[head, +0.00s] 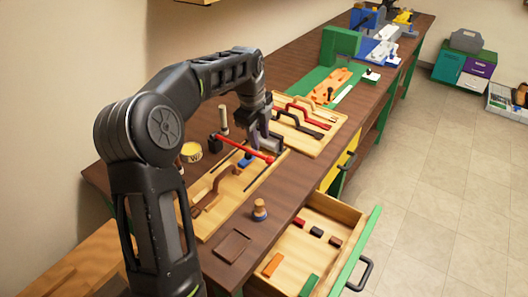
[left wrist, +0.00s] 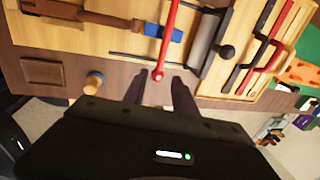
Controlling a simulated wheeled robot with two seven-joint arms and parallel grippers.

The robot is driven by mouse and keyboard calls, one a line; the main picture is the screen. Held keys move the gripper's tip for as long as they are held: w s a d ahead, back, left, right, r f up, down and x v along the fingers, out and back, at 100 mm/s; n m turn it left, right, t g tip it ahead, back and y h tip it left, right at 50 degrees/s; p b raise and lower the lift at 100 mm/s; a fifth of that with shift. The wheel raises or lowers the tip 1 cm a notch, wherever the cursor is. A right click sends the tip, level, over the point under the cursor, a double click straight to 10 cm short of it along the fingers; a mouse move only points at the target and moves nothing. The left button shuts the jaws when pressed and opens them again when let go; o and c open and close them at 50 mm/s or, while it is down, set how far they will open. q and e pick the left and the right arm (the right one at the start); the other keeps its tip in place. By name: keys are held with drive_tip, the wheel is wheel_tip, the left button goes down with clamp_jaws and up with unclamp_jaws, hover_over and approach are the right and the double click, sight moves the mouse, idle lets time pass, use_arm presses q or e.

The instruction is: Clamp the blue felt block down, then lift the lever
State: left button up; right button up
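The blue felt block (head: 245,161) lies on the light wooden board (head: 232,195), partly hidden under the red lever. In the left wrist view the block (left wrist: 176,36) shows on both sides of the lever. The red lever (head: 240,147) runs low across the board from a dark mount to a red ball knob; the lever also shows in the left wrist view (left wrist: 167,35). My left gripper (head: 265,143) is at the knob end. In the left wrist view its two fingers (left wrist: 160,86) stand apart, one on each side of the knob, with gaps visible. My right gripper is not in view.
A tray with red and dark handles (head: 330,143) sits just beyond. A small wooden-topped peg (head: 260,209) and a brown plate (head: 232,246) are near the front. An open drawer (head: 318,232) with several small blocks juts out below the bench. A yellow cup (head: 191,152) stands behind the board.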

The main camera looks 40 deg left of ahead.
sight(263, 156)
use_arm(q)
drive_tip(key=shift+w+f+p, duration=0.2)
drive_tip(key=shift+w+f, duration=0.05)
drive_tip(key=shift+f, duration=1.05)
drive_tip(key=shift+w+f+p, duration=0.25)
drive_tip(key=shift+f, duration=1)
drive_tip(key=shift+w+f+p, duration=0.2)
drive_tip(key=shift+w+f, duration=0.05)
drive_tip(key=shift+f, duration=1.05)
drive_tip(key=shift+c, duration=0.3)
clamp_jaws()
